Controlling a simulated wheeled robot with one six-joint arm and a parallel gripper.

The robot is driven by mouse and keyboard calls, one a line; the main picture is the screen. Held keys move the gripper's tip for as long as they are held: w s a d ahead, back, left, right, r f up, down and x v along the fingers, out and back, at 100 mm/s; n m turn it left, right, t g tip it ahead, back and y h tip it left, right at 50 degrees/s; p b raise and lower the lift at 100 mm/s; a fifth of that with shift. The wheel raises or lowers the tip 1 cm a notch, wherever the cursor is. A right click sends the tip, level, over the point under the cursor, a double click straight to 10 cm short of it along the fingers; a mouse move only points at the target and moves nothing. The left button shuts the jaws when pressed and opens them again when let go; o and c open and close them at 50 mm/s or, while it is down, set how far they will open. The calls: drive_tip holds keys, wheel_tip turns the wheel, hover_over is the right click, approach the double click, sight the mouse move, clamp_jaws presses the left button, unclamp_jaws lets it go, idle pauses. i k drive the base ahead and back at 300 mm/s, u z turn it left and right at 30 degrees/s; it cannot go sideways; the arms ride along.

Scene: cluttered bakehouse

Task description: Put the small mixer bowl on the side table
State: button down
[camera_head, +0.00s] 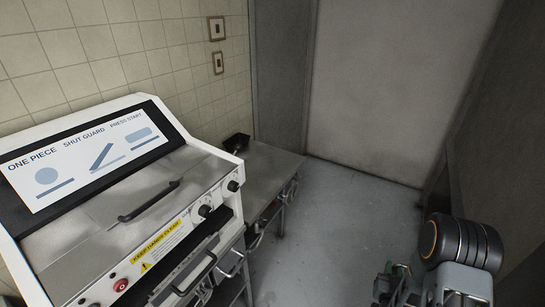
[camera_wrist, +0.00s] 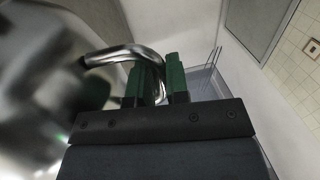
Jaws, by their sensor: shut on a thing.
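My gripper (camera_wrist: 161,84) shows in the wrist view, with its two green fingers shut on a bent shiny metal handle. The handle curves from a large, blurred, shiny metal body at the left, which appears to be the small mixer bowl (camera_wrist: 32,85). Most of the bowl is out of the frame, and its tilt cannot be told. I cannot make out the bowl in the head view. A low steel table (camera_head: 262,160) stands against the tiled wall in the head view, beyond the machine; it may be the side table. Its visible top is mostly bare.
A white machine (camera_head: 130,215) with a printed panel and bar handles fills the left. Grey floor (camera_head: 340,220) is open right of the table. A dark upright surface (camera_head: 490,120) bounds the right.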

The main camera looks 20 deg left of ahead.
sight(264, 174)
drive_tip(key=i, duration=2.55)
drive_tip(key=u, duration=3.1)
